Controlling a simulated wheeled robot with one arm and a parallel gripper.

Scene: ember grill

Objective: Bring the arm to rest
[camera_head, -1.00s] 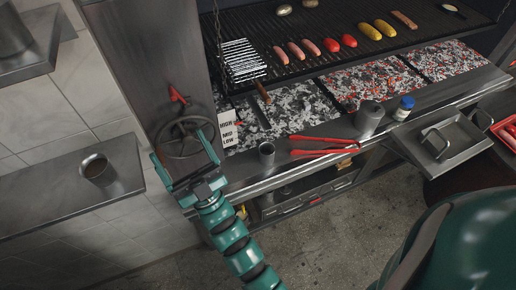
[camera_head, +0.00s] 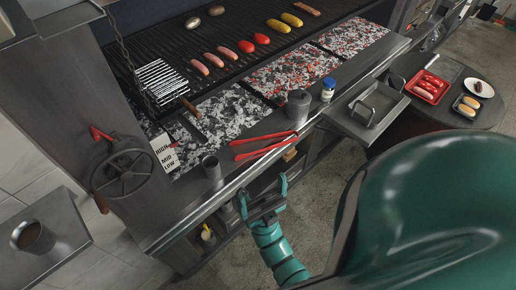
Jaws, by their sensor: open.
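My gripper (camera_head: 263,194) is at the end of my green arm (camera_head: 272,248), in front of the grill's front ledge. Its two fingers are spread apart with nothing between them. It is clear of the red tongs (camera_head: 262,147), which lie on the ledge (camera_head: 232,181) just beyond it.
The handwheel (camera_head: 122,173) is at left, beside the HIGH/MID/LOW sign (camera_head: 165,152). Sausages, tomatoes and corn lie on the grill grate (camera_head: 215,88). A metal tray (camera_head: 377,108) and round table (camera_head: 478,111) are at right. The floor (camera_head: 312,200) is open.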

